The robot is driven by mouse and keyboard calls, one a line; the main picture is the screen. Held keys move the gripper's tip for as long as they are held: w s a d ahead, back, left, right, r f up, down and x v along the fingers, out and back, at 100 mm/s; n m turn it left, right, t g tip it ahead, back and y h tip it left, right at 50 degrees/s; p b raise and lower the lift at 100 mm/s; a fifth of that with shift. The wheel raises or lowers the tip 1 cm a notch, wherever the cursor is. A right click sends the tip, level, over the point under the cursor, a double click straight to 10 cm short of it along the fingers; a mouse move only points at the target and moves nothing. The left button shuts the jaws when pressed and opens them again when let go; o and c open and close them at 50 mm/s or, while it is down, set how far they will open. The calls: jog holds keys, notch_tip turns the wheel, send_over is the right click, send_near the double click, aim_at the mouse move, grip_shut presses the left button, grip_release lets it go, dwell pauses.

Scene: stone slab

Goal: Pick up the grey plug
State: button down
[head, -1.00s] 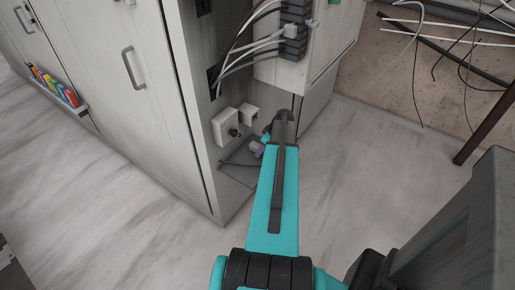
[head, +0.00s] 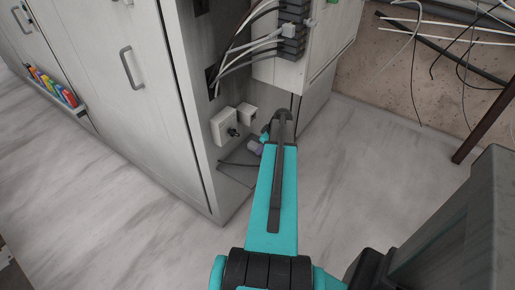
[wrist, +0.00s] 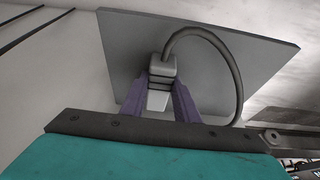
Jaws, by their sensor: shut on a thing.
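The grey plug (wrist: 161,69) shows in the wrist view between the two purple fingers of my gripper (wrist: 161,88). The fingers are shut on its sides. A dark grey cable loops from the plug to the right and down. Behind it lies a flat grey slab (wrist: 255,60). The plug cannot be made out there, as the arm and gripper cover that spot.
A white wall socket box (head: 223,126) and a smaller box (head: 247,114) are on the cabinet side, just left of my gripper. A grey cabinet (head: 120,90) stands at left. Cables hang above from a terminal block (head: 293,30). Open floor (head: 110,215) lies in front.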

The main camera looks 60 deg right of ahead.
jog(key=shift+r, duration=0.2)
jog(key=shift+r, duration=0.8)
jog(key=shift+r+b, duration=0.4)
jog(key=shift+r, duration=0.4)
jog(key=s+d+r+b, duration=0.1)
jog(key=s+d+b, duration=0.1)
jog(key=s, duration=1.3)
jog(key=shift+s+d+r, duration=0.25)
jog(key=shift+s+d, duration=0.15)
jog(key=shift+d, duration=0.15)
